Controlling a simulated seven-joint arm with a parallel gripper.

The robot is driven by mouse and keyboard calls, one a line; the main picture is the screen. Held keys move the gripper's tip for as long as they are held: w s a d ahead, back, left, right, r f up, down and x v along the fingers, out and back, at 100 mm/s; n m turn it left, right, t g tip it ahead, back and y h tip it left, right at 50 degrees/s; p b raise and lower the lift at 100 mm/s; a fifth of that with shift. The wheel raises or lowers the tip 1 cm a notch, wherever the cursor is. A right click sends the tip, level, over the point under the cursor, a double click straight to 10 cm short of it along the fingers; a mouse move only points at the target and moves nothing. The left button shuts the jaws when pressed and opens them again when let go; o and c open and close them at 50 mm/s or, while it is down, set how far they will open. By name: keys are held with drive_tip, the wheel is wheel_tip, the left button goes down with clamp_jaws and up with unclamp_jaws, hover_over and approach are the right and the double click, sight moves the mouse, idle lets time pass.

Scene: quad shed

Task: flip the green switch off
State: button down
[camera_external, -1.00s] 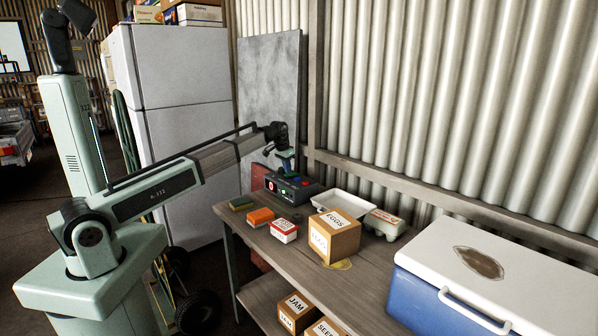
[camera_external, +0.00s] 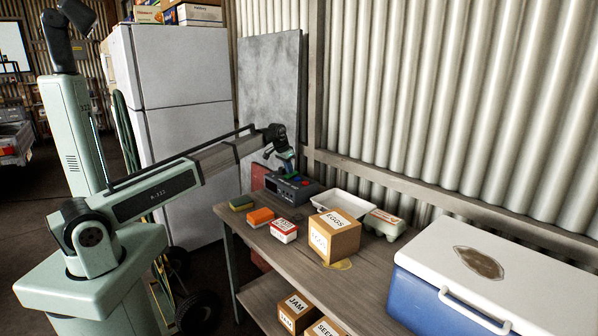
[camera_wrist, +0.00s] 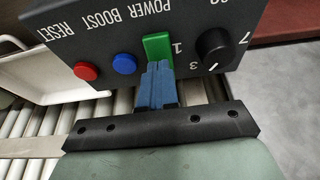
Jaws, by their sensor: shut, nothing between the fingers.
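The dark grey control box (camera_external: 297,192) stands at the far end of the workbench. In the wrist view its panel (camera_wrist: 105,40) carries the green switch (camera_wrist: 157,46), under the printed word POWER. My gripper (camera_external: 288,172) is over the box, pointing down. In the wrist view its blue fingertips (camera_wrist: 157,70) are together and empty, right at the near edge of the green switch. They seem to touch it, and they hide its near end. I cannot tell from this view which way the switch is tipped.
A blue button (camera_wrist: 124,63) and a red button (camera_wrist: 86,71) sit beside the switch, with a black dial (camera_wrist: 213,47) on its other side. A white tray (camera_external: 342,204), an eggs box (camera_external: 334,237) and small packs stand along the bench (camera_external: 375,275). A cooler (camera_external: 480,280) is front right.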

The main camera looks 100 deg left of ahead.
drive_tip(key=shift+r, duration=0.15)
drive_tip(key=shift+r, duration=0.3)
drive_tip(key=s+d+v, duration=0.1)
drive_tip(key=v, duration=1.2)
drive_tip(key=shift+f, duration=0.2)
